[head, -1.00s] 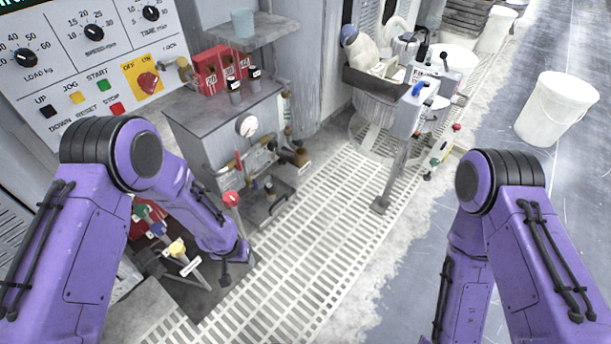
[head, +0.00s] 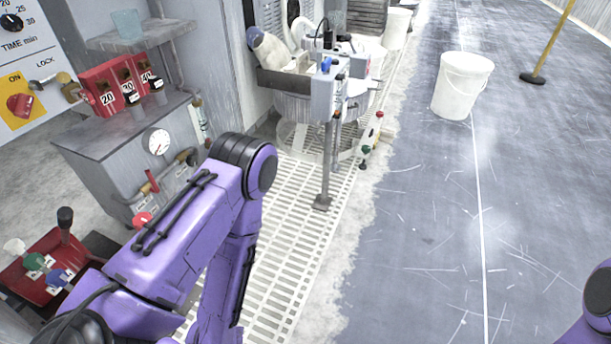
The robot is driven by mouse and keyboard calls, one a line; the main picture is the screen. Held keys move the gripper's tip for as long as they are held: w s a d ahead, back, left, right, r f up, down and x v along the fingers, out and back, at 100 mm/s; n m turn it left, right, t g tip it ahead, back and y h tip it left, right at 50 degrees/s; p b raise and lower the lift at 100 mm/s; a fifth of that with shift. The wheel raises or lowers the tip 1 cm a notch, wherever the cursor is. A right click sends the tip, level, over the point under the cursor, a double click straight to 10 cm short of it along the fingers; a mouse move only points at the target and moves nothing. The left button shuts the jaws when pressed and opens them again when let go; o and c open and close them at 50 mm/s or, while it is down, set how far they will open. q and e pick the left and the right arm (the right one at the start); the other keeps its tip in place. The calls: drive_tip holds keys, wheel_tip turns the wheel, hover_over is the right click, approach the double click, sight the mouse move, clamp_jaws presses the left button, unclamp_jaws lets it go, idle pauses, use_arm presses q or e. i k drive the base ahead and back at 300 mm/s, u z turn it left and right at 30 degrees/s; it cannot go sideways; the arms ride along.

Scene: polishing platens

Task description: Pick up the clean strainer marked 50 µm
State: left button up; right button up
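I cannot make out a strainer marked 50 µm in the head view. Red holders (head: 103,88) with number labels, among them 20 and 40, stand on top of a grey cabinet (head: 95,140) at the left. Small dark-capped bottles stand in front of them. My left arm comes in from the lower left, bends at the elbow in front of the cabinet and runs down out of the picture. Its gripper is not visible. Only a piece of my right arm shows at the lower right edge, and its gripper is out of view.
A round basin (head: 300,105) with a grey post stand (head: 327,165) is at the back centre. A white bucket (head: 462,88) stands on the open blue-grey floor (head: 450,200) to the right. A red valve block (head: 45,265) is at lower left. A pale grating (head: 285,215) runs through the middle.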

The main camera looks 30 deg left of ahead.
sight(132, 101)
drive_tip(key=z, duration=0.35)
drive_tip(key=i, duration=1.2)
drive_tip(key=u, duration=2.5)
